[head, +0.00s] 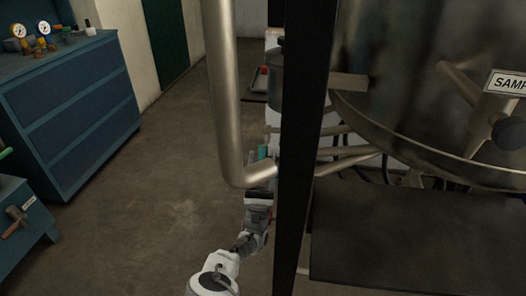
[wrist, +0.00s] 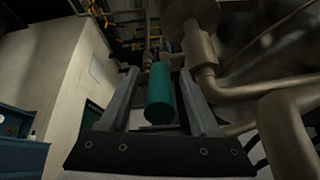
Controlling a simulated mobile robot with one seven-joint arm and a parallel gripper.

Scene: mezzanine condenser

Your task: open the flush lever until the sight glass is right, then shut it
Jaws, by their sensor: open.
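A teal-green cylindrical grip (wrist: 160,98), which looks like the flush lever's handle, lies between the fingers of my gripper (wrist: 158,74) in the wrist view. My gripper is open, with a finger on each side of the grip and visible gaps. In the head view a bit of teal (head: 262,152) shows behind the bend of a thick pipe, just above my wrist. The pipe and a black post hide most of my gripper there. I cannot make out a sight glass in either view.
The thick metal pipe (head: 225,90) and black upright post (head: 303,140) stand close to my arm. A large metal vessel (head: 420,80) with a partly cut-off "SAMP" label (head: 508,84) is at right. Blue drawers (head: 75,110) stand left; floor between is clear.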

